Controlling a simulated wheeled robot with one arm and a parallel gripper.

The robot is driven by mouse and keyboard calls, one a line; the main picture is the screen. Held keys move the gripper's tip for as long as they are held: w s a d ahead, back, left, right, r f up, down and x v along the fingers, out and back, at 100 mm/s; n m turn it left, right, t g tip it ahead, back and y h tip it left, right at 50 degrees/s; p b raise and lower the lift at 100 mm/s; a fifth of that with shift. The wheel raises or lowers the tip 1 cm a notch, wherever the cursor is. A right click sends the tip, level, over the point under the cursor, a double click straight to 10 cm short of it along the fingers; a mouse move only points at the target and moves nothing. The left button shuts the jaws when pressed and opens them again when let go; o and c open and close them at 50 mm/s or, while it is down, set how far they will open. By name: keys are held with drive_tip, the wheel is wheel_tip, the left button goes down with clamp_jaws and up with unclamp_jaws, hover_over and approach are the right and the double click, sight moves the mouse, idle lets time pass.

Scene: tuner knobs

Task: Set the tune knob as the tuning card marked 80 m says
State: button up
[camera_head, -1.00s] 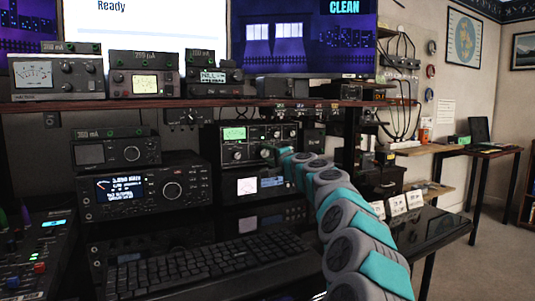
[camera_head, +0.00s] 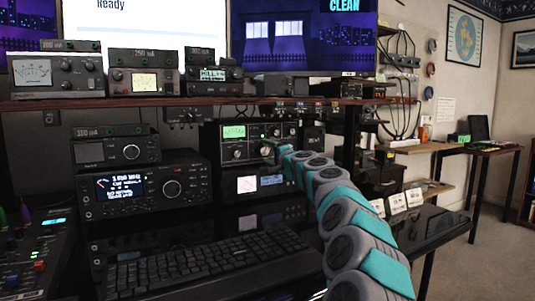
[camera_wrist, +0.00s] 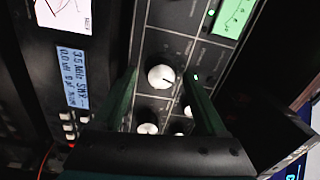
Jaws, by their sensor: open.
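The tuner (camera_head: 284,130) is a dark box with a green-lit meter (camera_head: 234,132), under the shelf. My gripper (camera_head: 268,152) is at its front, seen small in the head view. In the wrist view my gripper (camera_wrist: 162,77) is open, with one dark green finger on each side of a white-capped knob (camera_wrist: 161,77). I cannot tell whether the fingers touch it. Its dark pointer mark aims right and slightly down in that picture; I cannot read its label. Smaller white knobs (camera_wrist: 148,128) sit below. Three white cards (camera_head: 397,203) stand on the desk at right; their print is too small to read.
A shelf (camera_head: 200,101) with several meters runs above the tuner. A transceiver (camera_head: 145,189) stands left and a keyboard (camera_head: 205,262) lies in front. The desk's right part is fairly clear.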

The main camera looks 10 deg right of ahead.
drive_tip(key=b+v, duration=0.1)
drive_tip(key=v, duration=0.6)
drive_tip(key=shift+s+b, duration=0.35)
drive_tip(key=shift+s, duration=0.05)
drive_tip(key=shift+d+f, duration=0.1)
